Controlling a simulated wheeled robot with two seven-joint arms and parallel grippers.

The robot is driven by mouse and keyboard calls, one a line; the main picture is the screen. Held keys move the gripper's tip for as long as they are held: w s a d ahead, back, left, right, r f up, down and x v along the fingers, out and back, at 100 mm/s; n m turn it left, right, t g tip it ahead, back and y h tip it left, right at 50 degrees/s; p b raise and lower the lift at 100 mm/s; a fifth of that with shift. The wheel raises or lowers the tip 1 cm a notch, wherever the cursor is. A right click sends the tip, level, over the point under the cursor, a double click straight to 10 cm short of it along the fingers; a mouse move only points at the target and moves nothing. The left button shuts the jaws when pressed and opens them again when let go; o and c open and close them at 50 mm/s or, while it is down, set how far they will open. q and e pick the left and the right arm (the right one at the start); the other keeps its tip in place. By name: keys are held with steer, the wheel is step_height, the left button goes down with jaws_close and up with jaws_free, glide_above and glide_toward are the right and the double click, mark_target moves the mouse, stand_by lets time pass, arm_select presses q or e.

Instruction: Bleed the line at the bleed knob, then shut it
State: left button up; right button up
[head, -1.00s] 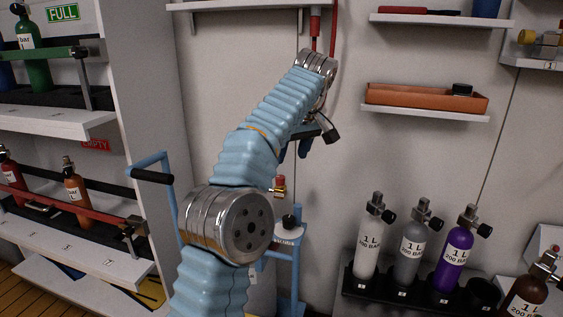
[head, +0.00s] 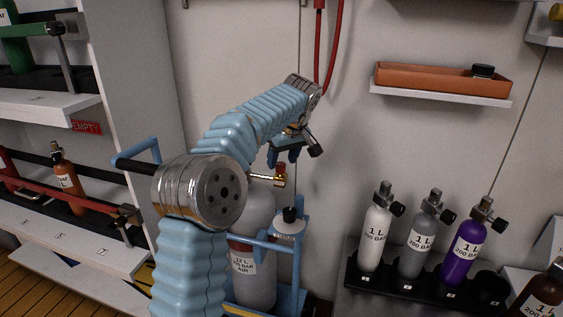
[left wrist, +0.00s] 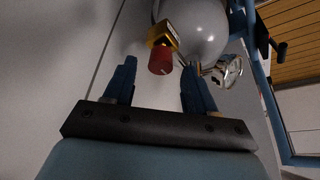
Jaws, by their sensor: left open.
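A red knob (head: 281,169) sits on a brass fitting (head: 279,181) by the top of a large grey air cylinder (head: 255,275). It is the likely bleed knob; I read no label on it. In the left wrist view the red knob (left wrist: 160,61) is ahead, in line with the gap between the fingers, and the brass fitting (left wrist: 165,34) is beyond it. My left gripper (head: 283,157) is open, just above the knob in the head view, its blue fingers (left wrist: 157,78) apart and empty. Whether they touch the knob cannot be told. My right gripper is not in view.
A blue trolley frame (head: 301,255) holds the cylinder, with a black knob (head: 290,214) on a small plate beside it. Small cylinders (head: 375,245) stand in a black rack at right. A red hose (head: 333,50) hangs behind my arm. An orange tray (head: 425,81) sits on a shelf.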

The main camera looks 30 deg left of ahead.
arm_select(q)
steer(key=shift+x, duration=0.9)
jaws_close()
